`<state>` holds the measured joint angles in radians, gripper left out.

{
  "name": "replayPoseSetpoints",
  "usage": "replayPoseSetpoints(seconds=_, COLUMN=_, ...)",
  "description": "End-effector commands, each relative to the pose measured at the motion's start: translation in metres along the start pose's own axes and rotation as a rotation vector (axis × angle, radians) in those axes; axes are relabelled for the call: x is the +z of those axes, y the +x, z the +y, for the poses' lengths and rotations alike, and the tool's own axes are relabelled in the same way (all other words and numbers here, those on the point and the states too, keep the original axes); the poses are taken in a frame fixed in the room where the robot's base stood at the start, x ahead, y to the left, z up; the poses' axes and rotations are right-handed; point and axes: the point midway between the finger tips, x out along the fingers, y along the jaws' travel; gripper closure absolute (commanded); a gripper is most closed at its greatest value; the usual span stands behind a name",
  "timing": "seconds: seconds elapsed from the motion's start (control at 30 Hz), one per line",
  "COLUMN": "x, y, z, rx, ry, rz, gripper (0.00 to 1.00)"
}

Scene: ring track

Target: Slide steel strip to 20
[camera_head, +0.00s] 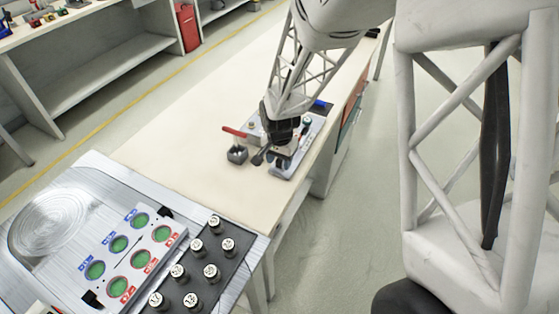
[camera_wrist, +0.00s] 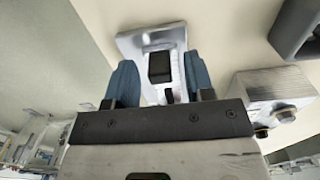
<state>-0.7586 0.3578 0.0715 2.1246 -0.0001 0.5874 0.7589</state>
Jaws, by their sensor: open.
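A long metal device (camera_head: 312,133) lies on the cream worktop near its right edge. Its silver plate (camera_wrist: 150,38) shows in the wrist view, with a black block (camera_wrist: 160,67) on it. I cannot tell for sure which part is the steel strip, and no scale or number 20 can be read. My gripper (camera_head: 281,160) is over the near part of the device and hides much of it. In the wrist view my gripper (camera_wrist: 160,72) is open, with its two blue fingers apart on either side of the black block. I cannot tell whether they touch it.
The worktop (camera_head: 200,125) farther left is clear.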

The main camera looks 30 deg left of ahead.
Motion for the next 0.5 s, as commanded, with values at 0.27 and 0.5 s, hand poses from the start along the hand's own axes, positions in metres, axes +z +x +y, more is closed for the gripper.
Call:
replayPoseSetpoints(seconds=0.27, x=0.0000, y=0.0053, z=0.0001, rx=0.000, ry=0.000, rz=0.000, gripper=0.51)
replayPoseSetpoints(seconds=0.5, x=0.0001, y=0.0052, z=0.0000, rx=0.000, ry=0.000, rz=0.000, gripper=0.63)
